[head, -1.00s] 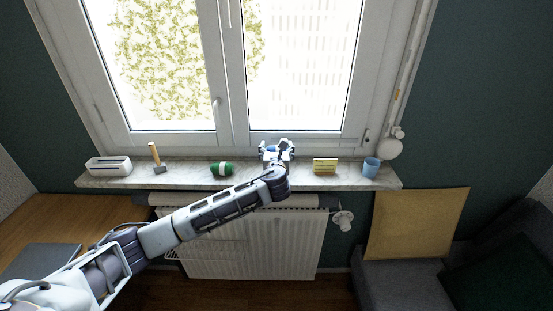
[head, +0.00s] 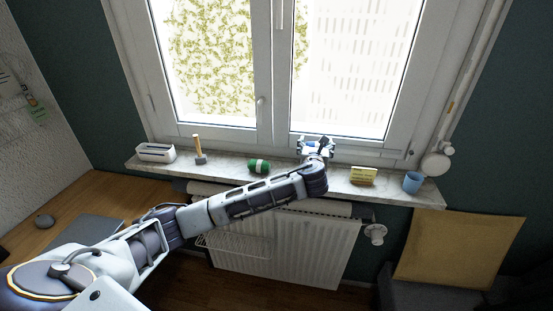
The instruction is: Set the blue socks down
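My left arm reaches in from the left, and its gripper (head: 315,146) is above or at the back of the window sill, right of its middle. A small blue bundle, which looks like the blue socks (head: 311,145), shows between its fingers. The fingers look closed around the bundle's sides, though the wrist hides part of it. I cannot tell whether the bundle touches the sill (head: 225,166). My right gripper is out of view.
On the sill are a white box (head: 156,153), a hammer (head: 199,152), a green bundle (head: 258,166), a yellow block (head: 363,176) and a blue cup (head: 412,182). The window stands behind. A radiator (head: 285,245) is below.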

